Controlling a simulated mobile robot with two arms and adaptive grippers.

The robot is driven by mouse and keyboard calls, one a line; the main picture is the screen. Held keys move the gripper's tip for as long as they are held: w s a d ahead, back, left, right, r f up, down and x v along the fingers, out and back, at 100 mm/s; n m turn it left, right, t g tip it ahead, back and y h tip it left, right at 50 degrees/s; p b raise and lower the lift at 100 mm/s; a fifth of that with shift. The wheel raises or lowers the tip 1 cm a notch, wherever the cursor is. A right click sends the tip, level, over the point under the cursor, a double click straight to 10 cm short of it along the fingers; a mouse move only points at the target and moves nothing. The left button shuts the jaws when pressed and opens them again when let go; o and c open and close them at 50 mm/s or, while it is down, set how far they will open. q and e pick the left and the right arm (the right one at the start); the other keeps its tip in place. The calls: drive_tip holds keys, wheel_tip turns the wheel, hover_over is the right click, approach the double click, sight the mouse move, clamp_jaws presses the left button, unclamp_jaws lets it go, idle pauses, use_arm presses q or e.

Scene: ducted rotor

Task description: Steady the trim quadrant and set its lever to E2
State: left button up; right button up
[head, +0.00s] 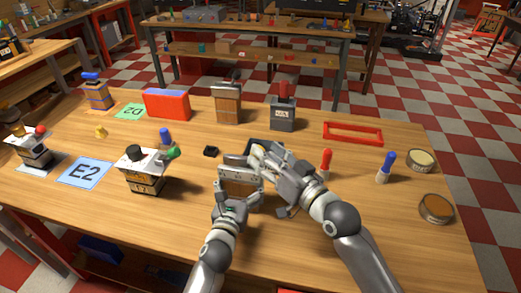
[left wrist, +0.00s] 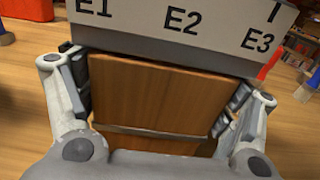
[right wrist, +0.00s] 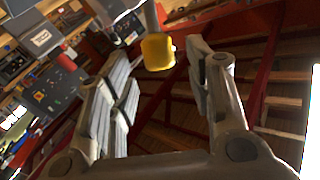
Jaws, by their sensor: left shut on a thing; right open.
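The trim quadrant (head: 240,178) is a wooden block standing near the middle of the table, partly hidden by my grippers. In the left wrist view its wooden body (left wrist: 150,100) sits below a grey plate (left wrist: 185,38) marked E1, E2 and E3. My left gripper (head: 234,200) is shut on the wooden body, one finger on each side. My right gripper (head: 258,160) is open above the quadrant. In the right wrist view a yellow knob (right wrist: 157,51) on a grey stem lies between its spread fingertips, with gaps on both sides. The lever's setting is hidden.
A blue E2 card (head: 85,171) lies at the left, near a box with black and green knobs (head: 144,182). A red-handled piece (head: 325,162) and a blue-handled piece (head: 386,166) stand right of my right gripper. A red frame (head: 352,133) lies behind them.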

drive_tip(key=shift+x, duration=1.5)
drive_tip(key=shift+c, duration=0.3)
clamp_jaws()
